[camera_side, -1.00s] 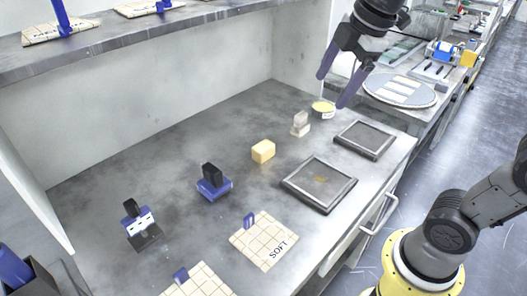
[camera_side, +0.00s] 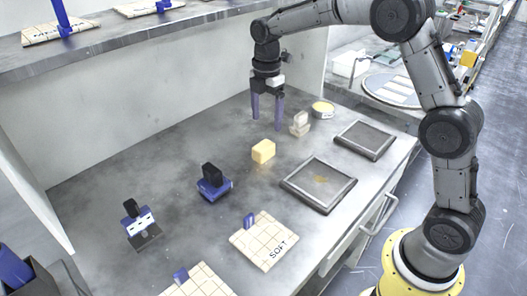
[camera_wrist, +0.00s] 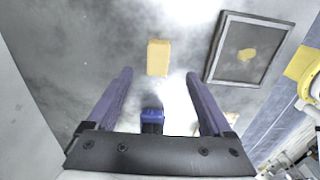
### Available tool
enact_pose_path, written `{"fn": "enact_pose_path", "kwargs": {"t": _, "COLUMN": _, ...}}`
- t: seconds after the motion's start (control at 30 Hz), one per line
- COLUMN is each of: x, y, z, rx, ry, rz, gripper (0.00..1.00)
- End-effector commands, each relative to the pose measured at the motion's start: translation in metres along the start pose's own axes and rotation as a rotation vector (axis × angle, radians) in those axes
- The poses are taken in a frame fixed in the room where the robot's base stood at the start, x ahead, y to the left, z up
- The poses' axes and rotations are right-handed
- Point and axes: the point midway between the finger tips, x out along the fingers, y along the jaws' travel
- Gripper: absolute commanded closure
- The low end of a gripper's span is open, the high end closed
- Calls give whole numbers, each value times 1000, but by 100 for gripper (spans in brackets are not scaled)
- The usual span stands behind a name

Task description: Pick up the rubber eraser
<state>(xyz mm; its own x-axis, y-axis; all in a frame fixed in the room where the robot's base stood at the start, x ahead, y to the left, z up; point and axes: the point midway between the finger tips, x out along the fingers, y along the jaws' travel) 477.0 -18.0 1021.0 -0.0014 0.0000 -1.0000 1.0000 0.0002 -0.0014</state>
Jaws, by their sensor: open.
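A small yellow block (camera_side: 263,151), which looks like the rubber eraser, lies on the grey bench top in the side view. In the wrist view the yellow block (camera_wrist: 157,57) shows just beyond the fingertips, between their lines. My gripper (camera_side: 267,122) is open and empty, its purple fingers pointing down above the bench behind the block. In the wrist view my gripper (camera_wrist: 158,73) has its fingers spread wider than the block, touching nothing.
Two dark framed plates (camera_side: 319,185) (camera_side: 365,140) lie at right. A blue-and-black tool (camera_side: 213,183) stands left.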

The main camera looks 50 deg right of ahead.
Motion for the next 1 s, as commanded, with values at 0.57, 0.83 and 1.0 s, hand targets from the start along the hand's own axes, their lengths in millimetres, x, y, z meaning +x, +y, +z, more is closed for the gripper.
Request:
{"fn": "enact_pose_path", "kwargs": {"t": 0.57, "x": 70, "y": 1, "z": -6, "rx": -1, "ry": 0, "rz": -4, "gripper": 15}}
{"fn": "enact_pose_path", "kwargs": {"t": 0.83, "x": 100, "y": 3, "z": -9, "rx": 0, "ry": 0, "rz": 0, "gripper": 15}}
{"fn": "enact_pose_path", "kwargs": {"t": 1.0, "x": 102, "y": 3, "z": -8, "rx": 0, "ry": 0, "rz": 1, "gripper": 15}}
